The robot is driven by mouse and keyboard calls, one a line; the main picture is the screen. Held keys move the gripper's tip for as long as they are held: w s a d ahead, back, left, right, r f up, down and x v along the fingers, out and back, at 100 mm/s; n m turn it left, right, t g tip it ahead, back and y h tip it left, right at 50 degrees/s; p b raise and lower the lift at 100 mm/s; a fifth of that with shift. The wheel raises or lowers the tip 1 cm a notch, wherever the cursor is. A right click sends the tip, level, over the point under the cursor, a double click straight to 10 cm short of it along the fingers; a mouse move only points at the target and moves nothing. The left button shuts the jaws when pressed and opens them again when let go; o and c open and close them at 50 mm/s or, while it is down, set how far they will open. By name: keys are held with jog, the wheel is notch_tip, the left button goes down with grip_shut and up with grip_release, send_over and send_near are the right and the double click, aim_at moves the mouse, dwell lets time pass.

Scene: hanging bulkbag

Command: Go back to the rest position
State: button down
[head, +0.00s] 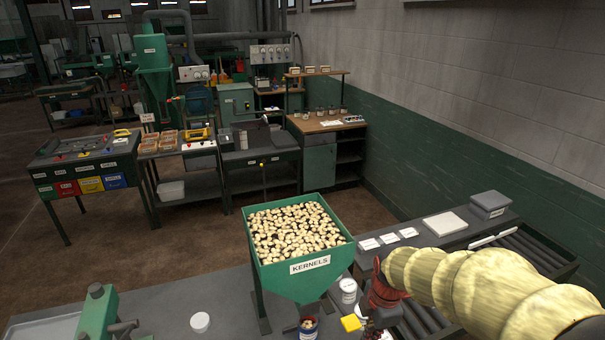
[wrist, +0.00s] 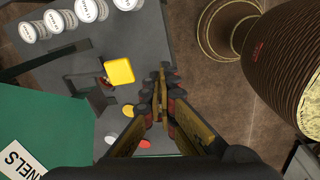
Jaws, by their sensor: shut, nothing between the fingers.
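My gripper (wrist: 160,95) shows in the wrist view with its fingertips together and nothing between them. It points down over the grey bench edge, with floor showing beyond. In the head view my arm comes in from the right in a pale yellow ribbed sleeve. My gripper (head: 374,326) is low there, right of the green hopper labelled KERNELS (head: 322,280), and partly cut off by the bottom edge. The hopper is full of pale kernels (head: 295,230). Its green side (wrist: 50,135) lies left of my gripper in the wrist view.
A can (head: 307,328) stands under the hopper spout. White-lidded cans (wrist: 90,10) stand near. A brown ribbed drum (wrist: 262,60) is at right. A roller conveyor (head: 525,247) lies beyond my arm.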

jog(key=s+m+t+b, duration=0.4)
jog(key=s+m+b, duration=1.2)
jog(key=m, duration=0.3)
jog(key=shift+s+d+r, duration=0.15)
jog(key=shift+s+r, duration=0.2)
jog(key=shift+r, duration=0.1)
